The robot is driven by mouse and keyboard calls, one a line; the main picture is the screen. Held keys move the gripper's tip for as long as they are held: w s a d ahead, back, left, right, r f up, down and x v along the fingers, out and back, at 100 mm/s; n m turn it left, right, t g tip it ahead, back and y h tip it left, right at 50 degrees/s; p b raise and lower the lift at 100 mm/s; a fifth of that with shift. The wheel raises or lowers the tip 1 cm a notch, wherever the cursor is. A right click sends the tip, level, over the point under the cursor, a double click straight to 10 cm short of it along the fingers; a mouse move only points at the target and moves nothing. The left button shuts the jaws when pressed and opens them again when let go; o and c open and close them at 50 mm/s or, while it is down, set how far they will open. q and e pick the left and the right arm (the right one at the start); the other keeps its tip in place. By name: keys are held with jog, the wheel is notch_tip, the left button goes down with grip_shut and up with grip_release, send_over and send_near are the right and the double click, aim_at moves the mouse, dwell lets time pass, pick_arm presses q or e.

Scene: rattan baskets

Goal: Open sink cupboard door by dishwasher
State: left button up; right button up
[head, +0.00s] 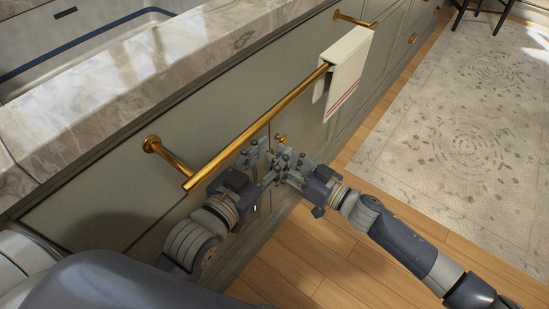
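The grey-green cupboard fronts (222,122) run diagonally below the stone counter. A small brass knob (280,137) sits on a front just above and behind my grippers. My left gripper (250,155) is beneath the long brass bar, close to the fronts. My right gripper (272,170) is beside it, just right and below, pointing at the fronts. The two grippers overlap closely in view, and their finger opening is unclear. I cannot tell whether either touches the front. The door edges behind the grippers are hidden, and no dishwasher is clearly identifiable.
The long brass bar (255,128) sticks out above both grippers. A white towel with red stripes (346,68) hangs at its far end. The sink (85,42) is set in the marble counter (140,70). Wooden floor (300,255) and a patterned rug (455,120) lie open at right.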

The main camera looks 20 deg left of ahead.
pick_arm(q)
jog(key=shift+w+d+r+t, duration=0.15)
jog(key=shift+r+t, duration=0.3)
jog(key=shift+r, duration=0.25)
jog(key=shift+w+d+r+t, duration=0.1)
jog(key=shift+r+t, duration=0.35)
jog(key=shift+r, duration=0.25)
pick_arm(e)
jog(key=shift+x, duration=1)
grip_shut()
